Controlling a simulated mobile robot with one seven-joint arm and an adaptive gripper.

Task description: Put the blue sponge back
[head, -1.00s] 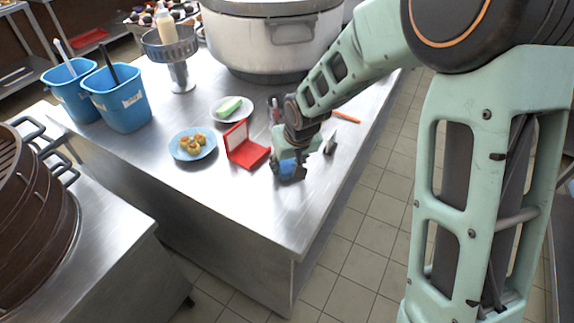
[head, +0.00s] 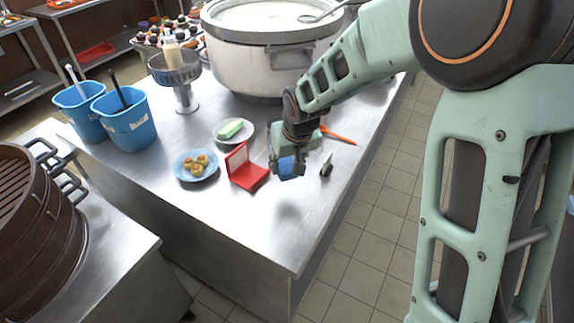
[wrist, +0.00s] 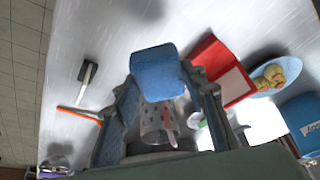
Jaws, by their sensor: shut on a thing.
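The blue sponge (head: 291,167) is between the fingers of my gripper (head: 286,160), held above the steel table with a shadow below it. In the wrist view the sponge (wrist: 157,73) is a rounded blue block between the two fingertips of my gripper (wrist: 160,86), which is shut on it. The sponge looks clear of the table and touches nothing else that I can see. My arm hides part of the table behind the gripper.
An open red case (head: 246,170) is just left of the gripper. Near it are a blue plate (head: 190,180) of pastries and a white plate (head: 220,139) with a green block. A dark-handled tool (head: 327,168) and an orange tool (head: 338,136) lie right. A big stockpot (head: 255,65) stands behind. The table's front is clear.

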